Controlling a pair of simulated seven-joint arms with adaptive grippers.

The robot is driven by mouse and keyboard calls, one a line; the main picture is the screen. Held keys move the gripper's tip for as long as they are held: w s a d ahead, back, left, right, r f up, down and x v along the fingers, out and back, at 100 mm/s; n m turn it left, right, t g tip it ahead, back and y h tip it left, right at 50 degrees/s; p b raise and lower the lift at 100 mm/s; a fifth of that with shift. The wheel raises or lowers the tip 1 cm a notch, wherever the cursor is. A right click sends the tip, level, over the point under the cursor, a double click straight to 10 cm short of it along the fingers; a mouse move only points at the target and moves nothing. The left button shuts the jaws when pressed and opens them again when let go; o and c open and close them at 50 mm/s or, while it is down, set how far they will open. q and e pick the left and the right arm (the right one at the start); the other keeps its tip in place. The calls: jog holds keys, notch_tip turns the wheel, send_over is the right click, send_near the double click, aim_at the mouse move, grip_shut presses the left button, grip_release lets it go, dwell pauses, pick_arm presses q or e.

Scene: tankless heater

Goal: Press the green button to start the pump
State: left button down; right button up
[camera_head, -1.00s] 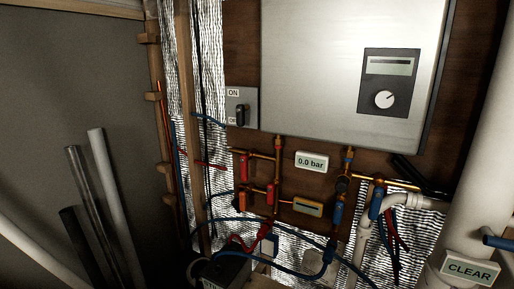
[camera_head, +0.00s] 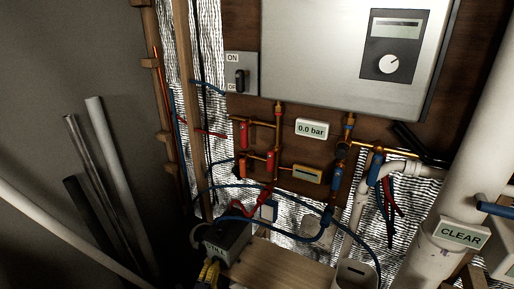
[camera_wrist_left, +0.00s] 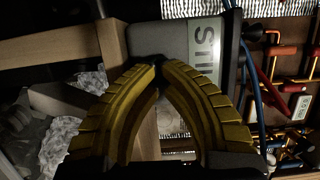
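A dark grey pump box (camera_head: 229,239) stands low at the centre left in the head view, with hoses at it and a small label whose text is hard to read there. I cannot make out a green button in either view. My left gripper (camera_head: 209,270) has yellow fingers and shows at the bottom edge, just in front of the box. In the wrist view its fingertips (camera_wrist_left: 162,66) meet or nearly meet, with nothing between them. My right gripper is not in view.
The heater (camera_head: 335,45) hangs above, with an ON switch panel (camera_head: 241,72) beside it. Below are copper pipes, valves and a "0.0 bar" display (camera_head: 312,129). Red and blue hoses loop around the box. A wooden board (camera_head: 280,266) lies right of it. A "CLEAR" sign (camera_head: 461,233) is at right.

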pick_arm(q)
jog(key=shift+w+d, duration=0.15)
jog(key=shift+w, duration=0.1)
jog(key=shift+w+d, duration=0.1)
jog(key=shift+w, duration=0.15)
jog(key=shift+w+d, duration=0.15)
jog(key=shift+w, duration=0.05)
jog(key=shift+s, duration=0.1)
jog(key=shift+s+a, duration=0.5)
jog(key=shift+s, duration=0.35)
jog(key=shift+s+a, duration=0.45)
jog(key=shift+s, duration=0.45)
jog(key=shift+s+a, duration=0.5)
jog(key=shift+s, duration=0.35)
